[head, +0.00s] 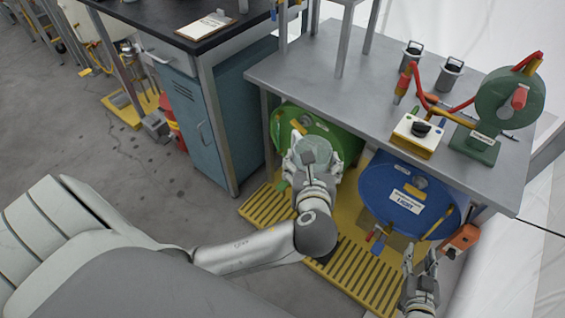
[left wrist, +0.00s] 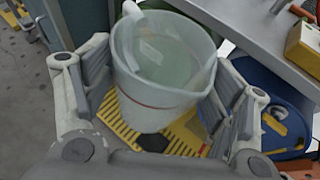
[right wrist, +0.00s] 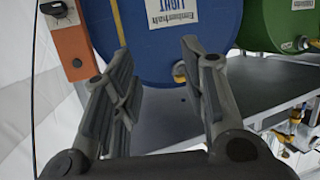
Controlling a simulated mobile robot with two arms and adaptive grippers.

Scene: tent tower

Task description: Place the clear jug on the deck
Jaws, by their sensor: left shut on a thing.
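The clear jug (head: 313,150) is in my left gripper (head: 312,168), in front of the green drum in the head view. In the left wrist view the jug (left wrist: 160,75) stands between the two fingers, its open rim up and its handle at the upper left. It looks nearly empty, with a thin red line round it. The yellow slatted deck (head: 262,213) lies below, under the drums, and the jug is above it. My right gripper (head: 421,268) is open and empty by the blue drum; its spread fingers show in the right wrist view (right wrist: 150,75).
A green drum (head: 335,135) and a blue drum (head: 385,190) lie under the grey bench (head: 310,62). An orange box (head: 461,238) is near my right gripper. A teal cabinet (head: 187,115) stands at the left. Open slats show in front of the drums.

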